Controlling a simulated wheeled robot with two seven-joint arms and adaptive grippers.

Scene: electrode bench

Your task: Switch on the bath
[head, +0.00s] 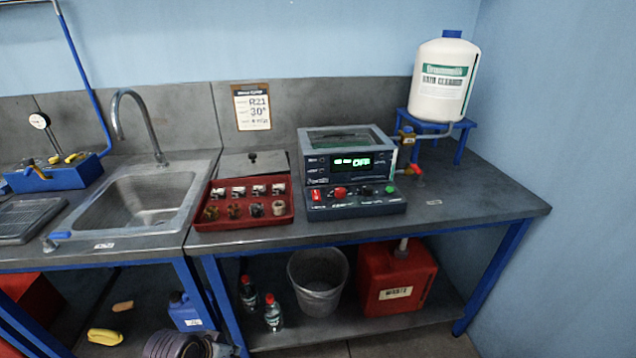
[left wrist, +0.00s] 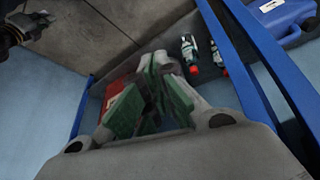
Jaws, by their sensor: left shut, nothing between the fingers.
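The bath (head: 345,165) stands on the bench at the back wall, with a clear lid on top and a green display that reads OFF. Its front panel (head: 357,204) carries a red rocker switch (head: 316,195) at the left, a red knob (head: 340,192), a dark knob and a green button (head: 390,189). My left gripper (left wrist: 150,103) shows in the left wrist view, shut and empty, with green finger pads. It is low, by the blue legs and lower shelf, away from the bath.
A red tray (head: 245,222) of small parts sits left of the bath. A white cleaner tank (head: 442,85) on a blue stand is at the right, its red-handled tap (head: 416,171) close to the bath. The sink (head: 140,205) is further left. The bench front right is clear.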

